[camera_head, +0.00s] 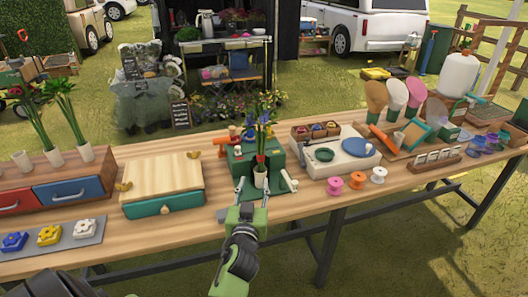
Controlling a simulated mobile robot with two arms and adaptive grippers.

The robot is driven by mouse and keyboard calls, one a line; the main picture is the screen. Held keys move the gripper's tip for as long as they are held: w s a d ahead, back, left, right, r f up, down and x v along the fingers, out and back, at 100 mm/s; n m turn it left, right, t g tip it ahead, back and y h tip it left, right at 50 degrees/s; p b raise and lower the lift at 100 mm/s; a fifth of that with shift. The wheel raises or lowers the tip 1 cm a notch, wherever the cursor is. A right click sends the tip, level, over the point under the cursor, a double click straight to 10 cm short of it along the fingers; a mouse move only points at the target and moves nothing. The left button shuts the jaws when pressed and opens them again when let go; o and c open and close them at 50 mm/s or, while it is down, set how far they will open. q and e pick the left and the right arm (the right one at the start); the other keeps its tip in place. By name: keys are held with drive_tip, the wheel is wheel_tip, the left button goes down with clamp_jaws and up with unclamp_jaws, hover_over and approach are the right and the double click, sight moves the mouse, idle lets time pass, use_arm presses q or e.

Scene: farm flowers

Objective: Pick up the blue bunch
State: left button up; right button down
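My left gripper (253,187) reaches in from the front, low at the bunch's base. Its two fingers are apart, one left of the base and one near its right side. I cannot tell whether they touch it. My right gripper is not in view.
On the wooden table (300,203), a drawer box (162,185) stands to the left and a white tray with a green dish (345,155) to the right. Pink, orange and white spools (357,180) lie near the front edge. Blue, yellow and white flower pieces (49,235) lie at the left.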

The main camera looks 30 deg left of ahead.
sight(260, 156)
use_arm(q)
drive_tip(key=shift+t, duration=0.3)
drive_tip(key=x, duration=0.6)
drive_tip(key=r+p+x, duration=0.1)
drive_tip(key=x, duration=0.1)
drive_tip(key=shift+w+d, duration=0.1)
drive_tip(key=shift+w, duration=0.85)
drive_tip(key=x, duration=0.5)
drive_tip(key=shift+s+a+f+p, duration=0.1)
drive_tip(key=shift+a+p, duration=0.15)
drive_tip(key=shift+p, duration=0.15)
drive_tip(key=shift+s, duration=0.1)
clamp_jaws()
